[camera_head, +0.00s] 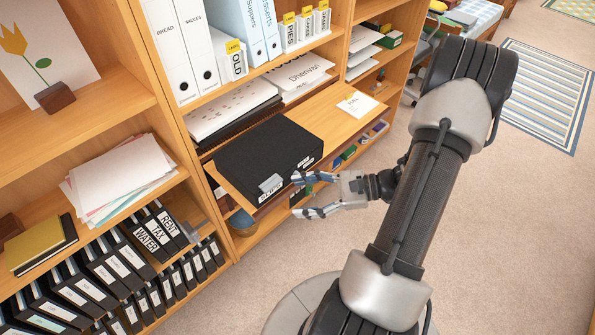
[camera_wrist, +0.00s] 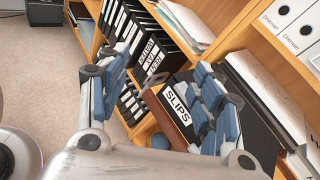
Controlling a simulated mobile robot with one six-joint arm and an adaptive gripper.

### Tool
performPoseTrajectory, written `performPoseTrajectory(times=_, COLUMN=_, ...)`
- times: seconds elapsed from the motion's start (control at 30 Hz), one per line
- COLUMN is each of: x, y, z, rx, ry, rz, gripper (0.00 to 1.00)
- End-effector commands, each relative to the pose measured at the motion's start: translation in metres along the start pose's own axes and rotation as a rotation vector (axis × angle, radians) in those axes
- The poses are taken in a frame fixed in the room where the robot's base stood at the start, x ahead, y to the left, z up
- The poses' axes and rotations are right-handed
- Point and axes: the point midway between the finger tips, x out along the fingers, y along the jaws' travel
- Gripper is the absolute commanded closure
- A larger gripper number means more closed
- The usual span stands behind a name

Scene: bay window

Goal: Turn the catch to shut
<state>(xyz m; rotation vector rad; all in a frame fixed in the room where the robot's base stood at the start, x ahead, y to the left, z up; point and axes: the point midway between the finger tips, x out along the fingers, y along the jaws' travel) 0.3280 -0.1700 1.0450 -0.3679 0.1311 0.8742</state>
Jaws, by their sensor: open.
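A black box (camera_head: 262,155) lies on a wooden shelf board in the middle of the bookcase. A small grey metal piece (camera_head: 270,184) sits on its near face by a white label; it may be the catch, but its position cannot be told. In the wrist view the box's label (camera_wrist: 177,104) reads SLIPS, and my finger partly hides that face. My gripper (camera_head: 299,195) is open and empty, its fingers pointing left at the box's near end. The wrist view also shows my gripper (camera_wrist: 158,82), with one finger in front of the box.
The wooden board (camera_head: 345,107) sticks out under the box and carries a card. Black files (camera_head: 150,235) fill the lower left shelf, with loose papers (camera_head: 120,175) above. A blue round object (camera_wrist: 160,141) shows low down.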

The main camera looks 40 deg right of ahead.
Motion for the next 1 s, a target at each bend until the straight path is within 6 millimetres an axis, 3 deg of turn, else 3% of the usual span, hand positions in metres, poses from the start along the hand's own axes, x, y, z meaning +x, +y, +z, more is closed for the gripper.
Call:
performPoseTrajectory(times=0.03, x=-0.013, y=-0.002, z=-0.025, rx=0.070, ry=-0.029, rz=-0.110, gripper=0.40)
performPoseTrajectory(times=0.2, x=-0.055, y=-0.002, z=-0.096, rx=0.231, ry=-0.100, rz=-0.454, gripper=0.40)
performPoseTrajectory(times=0.4, x=-0.086, y=0.013, z=-0.151, rx=0.337, ry=-0.139, rz=-0.723, gripper=0.40)
performPoseTrajectory(times=0.53, x=-0.092, y=0.017, z=-0.164, rx=0.359, ry=-0.145, rz=-0.787, gripper=0.40)
performPoseTrajectory(times=0.67, x=-0.086, y=0.011, z=-0.165, rx=0.361, ry=-0.147, rz=-0.793, gripper=0.40)
performPoseTrajectory(times=1.0, x=-0.037, y=-0.037, z=-0.165, rx=0.359, ry=-0.146, rz=-0.784, gripper=0.40)
